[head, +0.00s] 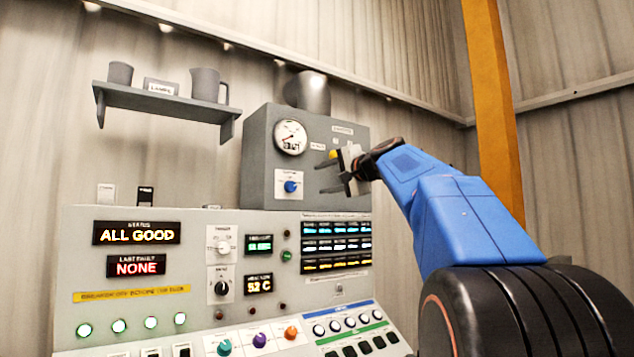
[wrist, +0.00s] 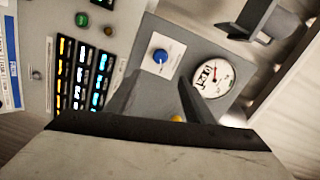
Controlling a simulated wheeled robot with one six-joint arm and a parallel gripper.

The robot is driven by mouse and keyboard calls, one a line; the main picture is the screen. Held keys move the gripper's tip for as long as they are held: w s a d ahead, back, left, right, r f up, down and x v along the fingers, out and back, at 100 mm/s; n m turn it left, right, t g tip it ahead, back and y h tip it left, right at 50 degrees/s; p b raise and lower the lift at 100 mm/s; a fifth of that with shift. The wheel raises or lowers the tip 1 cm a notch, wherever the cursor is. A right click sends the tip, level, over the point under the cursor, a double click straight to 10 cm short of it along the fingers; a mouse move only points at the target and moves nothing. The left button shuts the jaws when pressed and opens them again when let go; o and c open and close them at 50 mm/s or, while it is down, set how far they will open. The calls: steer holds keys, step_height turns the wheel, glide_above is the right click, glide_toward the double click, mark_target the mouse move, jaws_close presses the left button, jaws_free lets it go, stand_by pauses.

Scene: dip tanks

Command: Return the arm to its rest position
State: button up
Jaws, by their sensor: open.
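My blue arm (head: 468,217) reaches up from the lower right of the head view toward the grey box on top of the control panel. My gripper (head: 329,174) is open, with nothing seen between its fingers, in front of the right part of that box. In the wrist view the two dark fingers of my gripper (wrist: 158,92) stand apart, with the blue knob (wrist: 160,56) and the round gauge (wrist: 211,77) beyond them. A yellow spot (head: 333,154) shows beside the upper finger; I cannot tell whether it touches.
The grey box (head: 257,148) stands on the control panel (head: 197,293), which has lit displays, knobs and buttons. A metal pot (head: 313,92) sits on the box. A shelf (head: 160,101) with cups hangs at upper left. An orange post (head: 494,110) stands behind my arm.

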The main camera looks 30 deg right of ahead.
steer(key=shift+s, duration=0.4)
steer(key=s+a+f+n+g, duration=0.2)
steer(key=s+a+f, duration=0.3)
steer(key=f, duration=0.5)
steer(key=s+a+f+n+g+y, duration=0.1)
steer(key=s+a+f+n+g, duration=0.1)
steer(key=a+f, duration=0.6)
steer(key=s+a+f+n+g, duration=0.25)
steer(key=s+a+f, duration=0.2)
steer(key=f, duration=0.65)
steer(key=s+a+f+n+g, duration=0.1)
steer(key=s+f+n+g, duration=0.1)
steer(key=s+f, duration=0.5)
steer(key=s+a+f+n+g+h, duration=0.1)
steer(key=s+a+f+n+g, duration=0.1)
steer(key=s+f, duration=0.6)
steer(key=s+a+f+n+g+h, duration=0.1)
steer(key=s+f+n, duration=0.3)
steer(key=f, duration=1.5)
steer(key=s+a+g, duration=0.1)
steer(key=s, duration=0.3)
steer(key=shift+s+a, duration=0.2)
steer(key=shift+s, duration=0.05)
